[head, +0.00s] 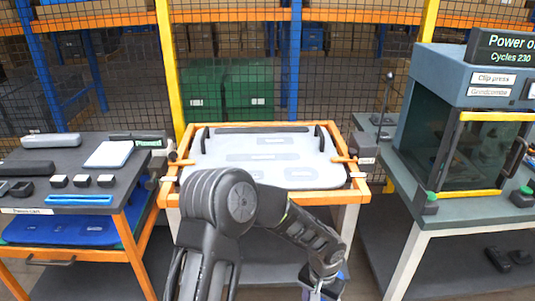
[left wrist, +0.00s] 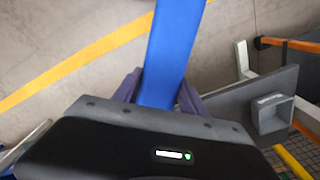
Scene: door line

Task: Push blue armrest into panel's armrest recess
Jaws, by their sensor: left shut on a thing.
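The blue armrest (left wrist: 172,45) is a long blue bar in the left wrist view. My left gripper (left wrist: 158,92) is shut on it, and the bar extends away from the fingers. In the head view my left gripper (head: 323,287) is low at the bottom edge, in front of the panel's table, with only a little blue showing beside it. The light grey panel (head: 220,150) lies on an orange-framed table, apart from the armrest. It has several labelled recesses; the labels are too small to read, so I cannot tell which is the armrest recess. My right gripper is out of view.
A clip press (head: 470,130) stands on the right bench. Orange clamps (head: 345,160) flank the panel. A mesh fence runs behind.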

